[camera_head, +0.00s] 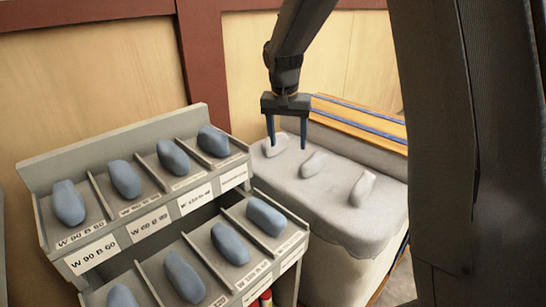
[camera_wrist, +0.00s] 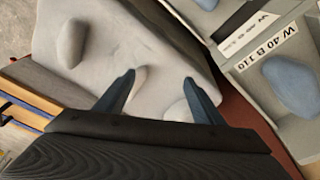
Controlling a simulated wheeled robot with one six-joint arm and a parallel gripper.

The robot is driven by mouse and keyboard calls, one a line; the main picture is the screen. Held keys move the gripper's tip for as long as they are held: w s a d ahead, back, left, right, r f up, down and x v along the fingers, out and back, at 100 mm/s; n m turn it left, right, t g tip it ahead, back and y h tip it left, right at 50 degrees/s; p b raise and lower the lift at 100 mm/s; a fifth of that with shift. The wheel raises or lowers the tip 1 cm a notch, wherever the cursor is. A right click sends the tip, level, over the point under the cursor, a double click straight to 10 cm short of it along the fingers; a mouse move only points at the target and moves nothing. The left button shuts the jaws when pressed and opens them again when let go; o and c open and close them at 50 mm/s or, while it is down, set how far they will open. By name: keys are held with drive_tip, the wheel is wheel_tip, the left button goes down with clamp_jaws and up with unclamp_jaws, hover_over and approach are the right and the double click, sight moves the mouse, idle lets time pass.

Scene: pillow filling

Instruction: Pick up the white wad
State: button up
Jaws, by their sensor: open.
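Three white wads lie on a pale, cloth-like surface (camera_head: 335,212). In the head view the first wad (camera_head: 277,147) is at the far left, the second wad (camera_head: 314,164) in the middle and the third wad (camera_head: 362,189) nearest. My gripper (camera_head: 287,147) is open and empty, pointing down above the far-left wad. In the wrist view my gripper (camera_wrist: 159,78) has one wad (camera_wrist: 178,111) between its fingers, closer to the right one and partly hidden. Another wad (camera_wrist: 124,82) lies by the left fingertip, and one (camera_wrist: 73,42) farther up. Contact cannot be told.
A grey rack (camera_head: 110,150) with labelled slots holding several blue lumps (camera_head: 125,179) stands on the left; it also shows in the wrist view (camera_wrist: 262,115). A wooden ledge with a blue stripe (camera_head: 360,120) runs behind the pale surface. Wood-panelled wall stands behind.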

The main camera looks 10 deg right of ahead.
sight(275, 151)
drive_tip(key=w+a+f+m+t+h+b, duration=0.1)
drive_tip(key=w+f+m+b, duration=0.4)
drive_tip(key=w, duration=0.6)
drive_tip(key=w+a+f+m+h+b, duration=0.1)
drive_tip(key=w+f+b, duration=0.3)
drive_tip(key=w+b, duration=0.55)
drive_tip(key=w+f+p, duration=0.1)
drive_tip(key=f, duration=0.1)
drive_tip(key=w+d+f+p, duration=0.1)
drive_tip(key=f, duration=0.1)
drive_tip(key=w+d+f, duration=0.1)
drive_tip(key=w+f, duration=0.1)
drive_tip(key=shift+w+d+f+p, duration=0.1)
drive_tip(key=shift+f+p, duration=0.3)
drive_tip(key=c, duration=1.2)
drive_tip(key=shift+r, duration=0.1)
